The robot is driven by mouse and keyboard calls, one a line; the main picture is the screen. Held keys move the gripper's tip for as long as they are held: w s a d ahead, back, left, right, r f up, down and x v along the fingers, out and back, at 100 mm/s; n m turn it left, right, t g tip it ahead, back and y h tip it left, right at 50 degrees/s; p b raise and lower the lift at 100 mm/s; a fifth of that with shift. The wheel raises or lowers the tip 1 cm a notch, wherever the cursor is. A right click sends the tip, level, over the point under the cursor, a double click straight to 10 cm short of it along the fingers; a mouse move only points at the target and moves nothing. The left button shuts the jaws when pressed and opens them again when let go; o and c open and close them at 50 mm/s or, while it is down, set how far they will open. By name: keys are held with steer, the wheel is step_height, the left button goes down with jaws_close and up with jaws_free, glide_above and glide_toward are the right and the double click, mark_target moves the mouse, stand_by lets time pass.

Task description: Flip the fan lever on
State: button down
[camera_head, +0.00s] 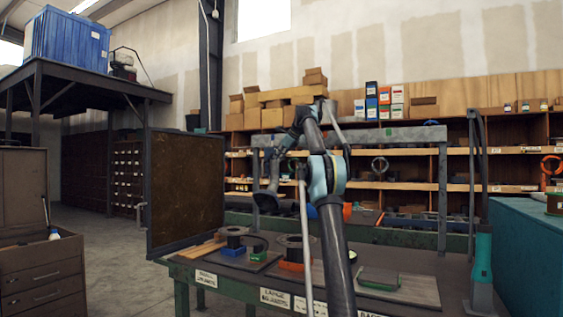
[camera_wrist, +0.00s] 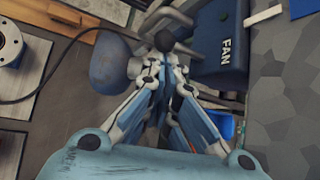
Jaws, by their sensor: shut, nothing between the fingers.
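A dark blue box with the white word FAN (camera_wrist: 222,48) is at the upper right of the wrist view. My gripper (camera_wrist: 164,68) is shut and empty, left of the FAN box in that view. A round black knob (camera_wrist: 166,41) shows just beyond its fingertips; it looks like a lever's ball end, but I cannot tell whether the fingers touch it. In the head view my arm reaches over the workbench, and I cannot make out the fingertips or the lever.
The workbench (camera_head: 235,281) carries flanged pipe pieces (camera_head: 291,244), small blue and green blocks, and a flat board (camera_head: 412,290). A brown upright panel (camera_head: 186,190) stands at its left. A black cable (camera_wrist: 50,80) and a rounded grey-blue thing (camera_wrist: 109,66) lie left of my gripper.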

steer(key=shift+r, duration=0.3)
stand_by(0.5)
steer(key=shift+r, duration=0.5)
stand_by(2.4)
steer(key=shift+d+f, duration=0.1)
steer(key=shift+f, duration=0.05)
steer(key=s+d+r, duration=0.4)
steer(key=s+d, duration=0.1)
steer(key=d, duration=0.1)
steer(key=shift+d, duration=0.4)
stand_by(0.7)
steer(key=shift+f, duration=0.1)
